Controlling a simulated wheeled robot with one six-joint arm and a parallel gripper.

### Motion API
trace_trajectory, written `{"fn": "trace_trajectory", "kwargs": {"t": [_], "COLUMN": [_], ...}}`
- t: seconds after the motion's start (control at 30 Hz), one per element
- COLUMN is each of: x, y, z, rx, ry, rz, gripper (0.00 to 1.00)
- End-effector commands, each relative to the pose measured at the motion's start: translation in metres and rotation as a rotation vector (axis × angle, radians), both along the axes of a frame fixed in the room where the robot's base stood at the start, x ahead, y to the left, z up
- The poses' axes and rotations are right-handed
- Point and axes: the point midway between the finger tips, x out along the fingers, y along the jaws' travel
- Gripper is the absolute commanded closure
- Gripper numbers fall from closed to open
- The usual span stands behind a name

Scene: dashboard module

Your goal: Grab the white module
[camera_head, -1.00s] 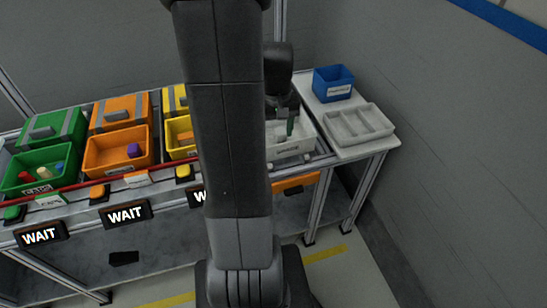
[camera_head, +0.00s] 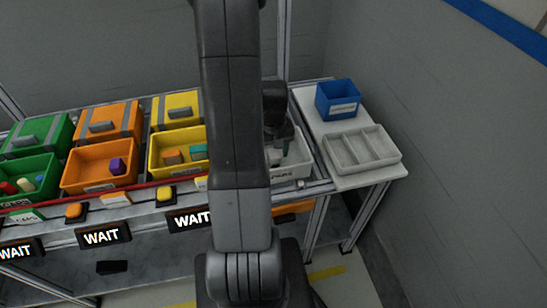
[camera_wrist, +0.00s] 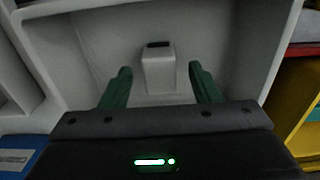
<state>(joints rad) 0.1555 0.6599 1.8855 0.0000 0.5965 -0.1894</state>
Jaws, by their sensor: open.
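The white module (camera_wrist: 158,72) is a small pale block with a dark slot on top. In the wrist view it stands inside a white bin (camera_wrist: 85,60), between and slightly beyond the fingertips. My gripper (camera_wrist: 160,82) has green fingers, spread apart on either side of the module with a gap to each. In the head view my gripper (camera_head: 280,142) is down at the white bin (camera_head: 290,173) right of the yellow bin. My arm hides much of that bin there.
A yellow bin (camera_head: 155,158), an orange bin (camera_head: 75,178) and a green bin (camera_head: 45,165) stand to the left with coloured parts. To the right, a blue box (camera_head: 337,98) and a white divided tray (camera_head: 392,152) sit on a side table. A grey wall stands beyond it.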

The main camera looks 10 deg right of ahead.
Motion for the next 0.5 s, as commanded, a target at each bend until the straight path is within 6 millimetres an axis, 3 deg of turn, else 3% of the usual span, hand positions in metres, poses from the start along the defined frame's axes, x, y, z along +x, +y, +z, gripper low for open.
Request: {"fn": "trace_trajectory", "kwargs": {"t": [0.2,0.47,0.5], "x": [0.0,0.0,0.0], "y": [0.0,0.0,0.0], "z": [-0.02,-0.022,-0.022], "rx": [0.0,0.0,0.0], "ry": [0.001,-0.001,-0.001], "rz": [0.0,0.0,0.0], "gripper": [0.44,0.44,0.48]}}
